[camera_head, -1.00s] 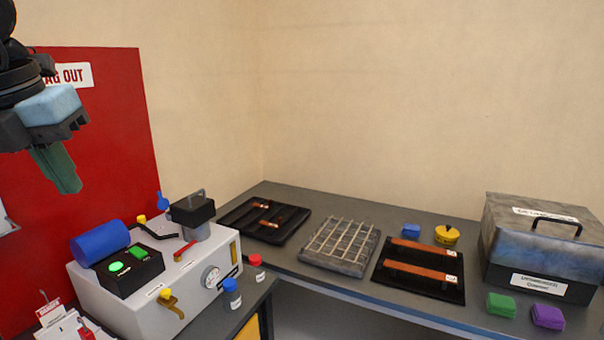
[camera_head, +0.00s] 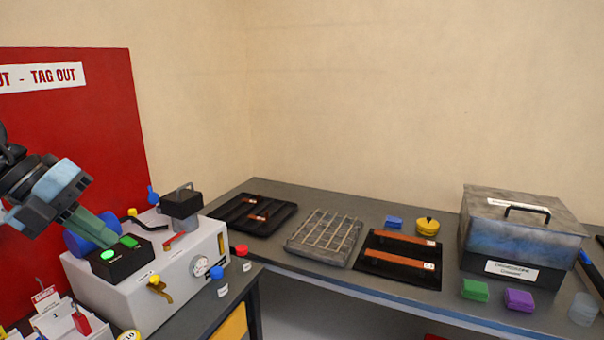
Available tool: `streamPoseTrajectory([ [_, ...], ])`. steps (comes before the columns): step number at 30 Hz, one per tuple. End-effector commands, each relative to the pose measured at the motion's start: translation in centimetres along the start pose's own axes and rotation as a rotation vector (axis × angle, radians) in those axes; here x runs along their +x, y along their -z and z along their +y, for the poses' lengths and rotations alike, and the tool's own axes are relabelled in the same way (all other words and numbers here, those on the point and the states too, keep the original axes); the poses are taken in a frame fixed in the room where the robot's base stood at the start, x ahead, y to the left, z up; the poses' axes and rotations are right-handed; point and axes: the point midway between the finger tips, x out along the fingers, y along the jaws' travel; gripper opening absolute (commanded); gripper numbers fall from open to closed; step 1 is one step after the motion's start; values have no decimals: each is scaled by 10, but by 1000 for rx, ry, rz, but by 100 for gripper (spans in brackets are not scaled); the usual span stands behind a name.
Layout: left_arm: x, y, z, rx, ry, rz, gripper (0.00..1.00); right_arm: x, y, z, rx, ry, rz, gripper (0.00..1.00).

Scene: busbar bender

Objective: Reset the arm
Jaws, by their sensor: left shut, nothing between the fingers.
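My left gripper (camera_head: 108,232) is shut and empty. It comes in from the left and points down to the right, in front of the blue cylinder (camera_head: 78,243) and close to the black button box (camera_head: 122,262) on the busbar bender (camera_head: 180,275). I cannot tell whether its tips touch anything. The box has a lit round green button (camera_head: 107,255) and a green rectangular switch (camera_head: 129,241). The bender also has a black-topped post (camera_head: 182,203), a red lever, a yellow-handled valve (camera_head: 158,287) and a gauge (camera_head: 200,266). My right gripper is out of view.
Blue-capped (camera_head: 219,284) and red-capped (camera_head: 243,259) bottles stand beside the bender. On the grey bench are a black tray (camera_head: 285,222), a wire rack (camera_head: 324,236), a mat with copper bars (camera_head: 378,272) and a metal box (camera_head: 522,240). A red lockout board (camera_head: 100,130) stands behind.

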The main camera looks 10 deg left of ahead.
Motion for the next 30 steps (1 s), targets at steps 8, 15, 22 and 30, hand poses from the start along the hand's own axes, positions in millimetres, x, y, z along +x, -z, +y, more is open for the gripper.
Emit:
streamPoseTrajectory([
  [8,85,-5,55,-289,440,-8,0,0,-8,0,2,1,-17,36],
  [15,154,6,112,-629,718,-95,0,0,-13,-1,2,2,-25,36],
  [22,224,39,175,-1020,871,-216,0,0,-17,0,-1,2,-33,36],
  [30,314,121,239,-1529,894,-359,0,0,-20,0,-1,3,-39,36],
])
